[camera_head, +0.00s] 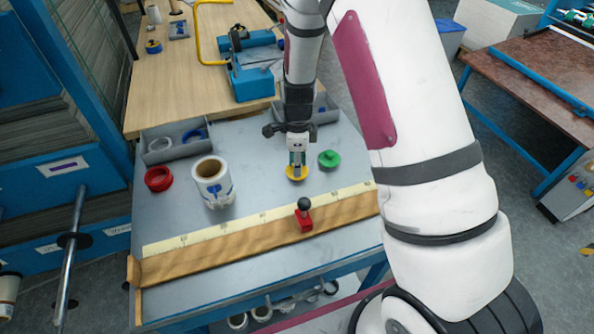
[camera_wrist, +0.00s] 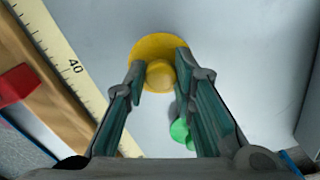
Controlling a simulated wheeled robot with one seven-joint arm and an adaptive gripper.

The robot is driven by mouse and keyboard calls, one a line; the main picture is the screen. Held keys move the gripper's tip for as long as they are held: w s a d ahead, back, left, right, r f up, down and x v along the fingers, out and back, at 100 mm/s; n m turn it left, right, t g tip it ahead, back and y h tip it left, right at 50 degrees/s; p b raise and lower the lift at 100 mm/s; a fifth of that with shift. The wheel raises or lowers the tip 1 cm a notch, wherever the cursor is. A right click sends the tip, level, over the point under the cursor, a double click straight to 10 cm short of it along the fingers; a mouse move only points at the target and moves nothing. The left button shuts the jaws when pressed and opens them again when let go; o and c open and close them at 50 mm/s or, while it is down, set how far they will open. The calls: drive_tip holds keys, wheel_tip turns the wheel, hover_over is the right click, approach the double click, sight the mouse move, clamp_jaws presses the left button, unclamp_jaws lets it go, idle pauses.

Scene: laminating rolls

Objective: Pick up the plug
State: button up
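A yellow plug (camera_head: 297,174) with a round flange and a raised knob sits on the grey table top. In the wrist view the yellow plug (camera_wrist: 145,48) lies at the fingertips, its knob between them. My gripper (camera_head: 297,163) points down right over it. In the wrist view my gripper (camera_wrist: 161,72) is open, with one finger on each side of the knob; whether either touches it I cannot tell. A green plug (camera_head: 329,158) stands just to the right, and it shows partly behind the right finger in the wrist view (camera_wrist: 180,130).
A white roll (camera_head: 213,182) and a red round piece (camera_head: 158,179) stand to the left. A ruler (camera_head: 240,221) on a wooden strip runs along the front, with a red stop (camera_head: 305,220). Grey bins (camera_head: 180,150) lie behind. Table between roll and plugs is clear.

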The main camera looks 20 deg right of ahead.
clamp_jaws()
drive_tip(key=shift+r, duration=0.1)
